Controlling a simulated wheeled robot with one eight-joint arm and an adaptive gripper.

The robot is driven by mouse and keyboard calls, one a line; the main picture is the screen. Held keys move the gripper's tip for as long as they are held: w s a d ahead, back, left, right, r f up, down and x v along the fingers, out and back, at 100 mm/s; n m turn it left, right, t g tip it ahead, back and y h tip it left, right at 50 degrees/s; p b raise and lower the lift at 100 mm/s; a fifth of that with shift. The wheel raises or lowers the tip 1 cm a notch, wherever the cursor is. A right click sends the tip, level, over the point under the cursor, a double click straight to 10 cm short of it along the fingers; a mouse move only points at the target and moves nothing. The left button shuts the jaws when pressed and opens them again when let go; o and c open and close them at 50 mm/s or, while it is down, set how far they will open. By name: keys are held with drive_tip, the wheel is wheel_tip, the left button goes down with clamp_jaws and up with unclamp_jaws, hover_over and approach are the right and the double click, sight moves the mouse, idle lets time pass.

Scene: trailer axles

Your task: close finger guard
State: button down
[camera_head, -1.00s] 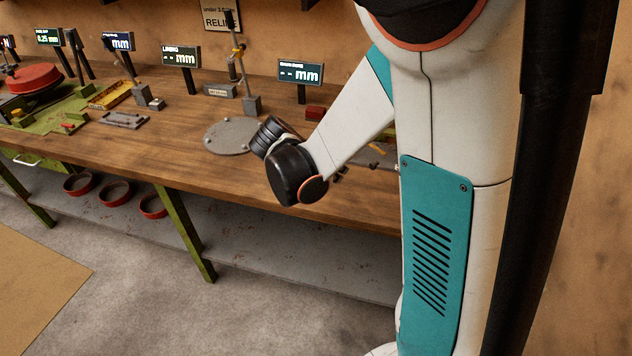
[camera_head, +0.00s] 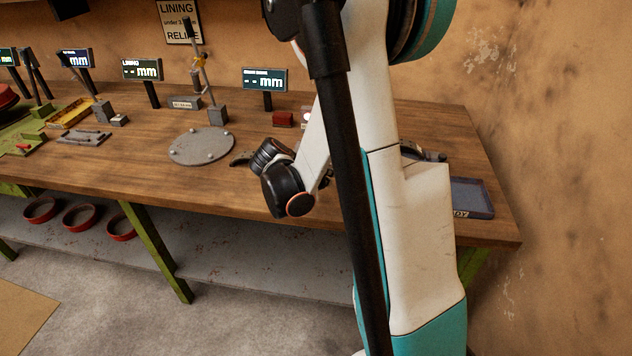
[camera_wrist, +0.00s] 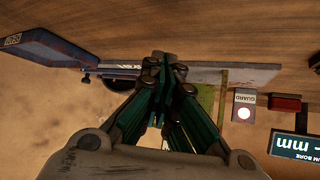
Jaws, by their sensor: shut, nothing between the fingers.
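My gripper (camera_wrist: 162,62) is shut and empty in the wrist view, with its fingertips in front of a long grey plate-like part (camera_wrist: 235,73) at the bench. I cannot tell whether they touch it. A green piece (camera_wrist: 206,97) and dark parts with a blue rod show beside the fingers. A pale box marked GUARD (camera_wrist: 243,104) with a lit white round face stands next to them. Its lit face (camera_head: 306,116) shows partly in the head view. Which part is the finger guard, and how far it is open, I cannot tell. My arm hides much of that area in the head view.
A blue tray (camera_head: 477,196) lies at the bench's right end; it also shows in the wrist view (camera_wrist: 53,43). A red block (camera_head: 283,119), a display (camera_head: 265,79) and a round grey plate (camera_head: 201,146) stand left of my arm. Bare wood lies along the front.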

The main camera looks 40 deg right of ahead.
drive_tip(key=shift+w+d+r, duration=0.1)
drive_tip(key=shift+d, duration=1.05)
drive_tip(key=shift+d, duration=0.1)
drive_tip(key=shift+s+d+n+t+b, duration=0.25)
drive_tip(key=shift+d+n+t, duration=0.2)
drive_tip(key=shift+d+n, duration=0.15)
drive_tip(key=shift+s+d+n+t+b, duration=0.25)
drive_tip(key=shift+d+n+t, duration=0.25)
drive_tip(key=shift+d, duration=0.2)
drive_tip(key=d+n, duration=0.1)
drive_tip(key=d+n+t+y, duration=0.1)
drive_tip(key=d, duration=0.1)
drive_tip(key=shift+s+d+t, duration=0.1)
drive_tip(key=shift+d+t, duration=0.15)
drive_tip(key=shift+d, duration=0.05)
drive_tip(key=shift+w+d+b, duration=0.15)
drive_tip(key=shift+d+b, duration=0.1)
drive_tip(key=shift+d, duration=0.45)
drive_tip(key=shift+w+d+b, duration=0.1)
drive_tip(key=shift+d+b, duration=0.1)
drive_tip(key=shift+d, duration=0.5)
